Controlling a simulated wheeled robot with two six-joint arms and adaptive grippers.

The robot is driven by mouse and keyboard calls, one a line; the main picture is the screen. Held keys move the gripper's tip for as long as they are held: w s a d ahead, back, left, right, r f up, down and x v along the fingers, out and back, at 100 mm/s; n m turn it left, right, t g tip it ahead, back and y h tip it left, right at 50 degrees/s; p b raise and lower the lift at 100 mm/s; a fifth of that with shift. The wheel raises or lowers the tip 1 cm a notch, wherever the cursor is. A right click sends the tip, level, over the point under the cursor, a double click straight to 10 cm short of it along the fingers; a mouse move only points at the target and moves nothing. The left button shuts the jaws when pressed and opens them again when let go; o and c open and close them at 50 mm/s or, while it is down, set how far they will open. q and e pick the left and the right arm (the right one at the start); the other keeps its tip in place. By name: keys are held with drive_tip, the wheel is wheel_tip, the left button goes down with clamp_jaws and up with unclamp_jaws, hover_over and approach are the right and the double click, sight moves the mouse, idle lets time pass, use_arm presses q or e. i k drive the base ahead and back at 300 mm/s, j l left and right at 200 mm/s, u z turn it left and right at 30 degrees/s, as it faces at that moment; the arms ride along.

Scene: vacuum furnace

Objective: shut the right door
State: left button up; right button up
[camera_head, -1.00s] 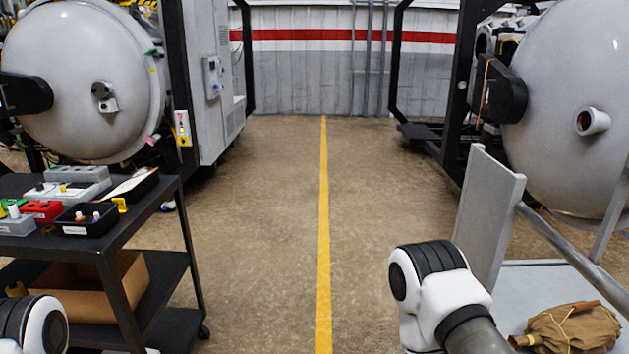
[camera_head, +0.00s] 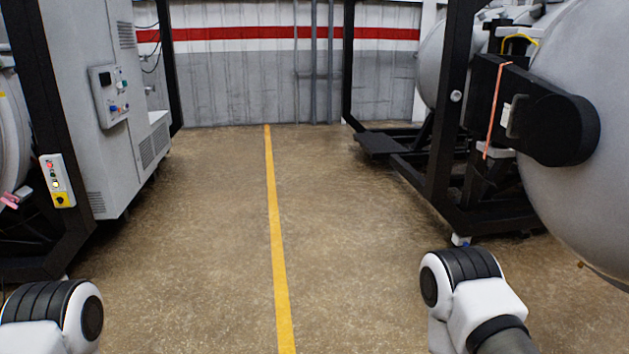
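The right door (camera_head: 585,200) is a large grey domed furnace door at the right edge, cut off by the frame. A black hinge arm (camera_head: 535,110) with a small handle and an orange strap joins it to a black frame. From this view I cannot tell how far the door stands open. Parts of both my arms show at the bottom left and bottom right. Neither gripper is in view, and neither arm is seen touching the door.
A grey cabinet (camera_head: 85,90) with a control panel stands at the left, beside a black frame post with a button box (camera_head: 57,181). The floor along the yellow line (camera_head: 275,220) is clear up to the back wall (camera_head: 270,75). A low black frame base (camera_head: 385,145) juts out at the right.

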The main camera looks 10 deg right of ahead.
sight(564, 116)
drive_tip(key=i+z, duration=0.35)
drive_tip(key=i, duration=0.2)
drive_tip(key=i+z, duration=0.3)
drive_tip(key=i, duration=0.2)
drive_tip(key=i+j+z, duration=0.35)
drive_tip(key=i, duration=0.15)
drive_tip(key=i+l+z, duration=0.25)
drive_tip(key=i, duration=0.15)
drive_tip(key=i+z, duration=0.25)
drive_tip(key=i, duration=0.15)
